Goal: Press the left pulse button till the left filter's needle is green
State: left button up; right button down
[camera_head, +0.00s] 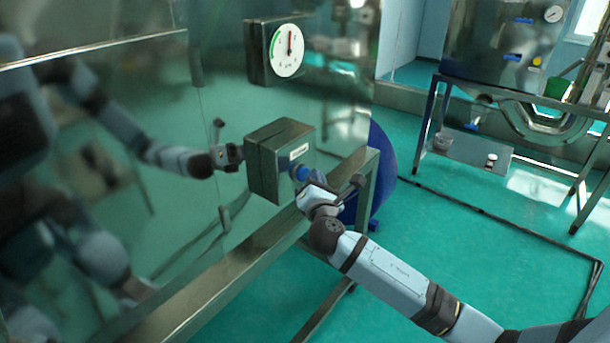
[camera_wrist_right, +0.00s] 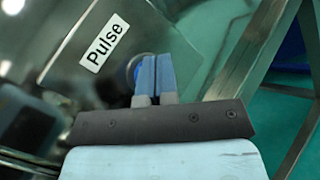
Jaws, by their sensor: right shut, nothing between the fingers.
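A grey metal box (camera_head: 266,168) with a white label stands out from the shiny steel wall. A blue button (camera_head: 299,172) is on its face below the label. In the right wrist view the label (camera_wrist_right: 104,42) reads "Pulse". My right gripper (camera_head: 306,182) is shut and empty, its tips at the button. In the wrist view its blue fingertips (camera_wrist_right: 155,62) cover most of the button (camera_wrist_right: 133,70); I cannot tell whether it is pushed in. Above the box is a round white gauge (camera_head: 287,50) with a green arc at left; its needle is red and points about straight up.
The steel wall (camera_head: 100,85) mirrors my body and arm. A metal frame rail (camera_head: 235,255) runs below the box, with a blue round part (camera_head: 378,170) behind.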

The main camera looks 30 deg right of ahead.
jog(key=shift+w+a, duration=0.2)
jog(key=shift+w, duration=0.25)
dwell(0.5)
jog(key=shift+s+d, duration=0.1)
jog(key=shift+s+d+p, duration=0.25)
jog(key=shift+s+p, duration=0.05)
jog(key=shift+s, duration=0.45)
jog(key=s, duration=0.1)
jog(key=s+d, duration=0.1)
jog(key=s, duration=0.1)
jog(key=s+d+p, duration=0.1)
jog(key=shift+s, duration=0.3)
dwell(0.8)
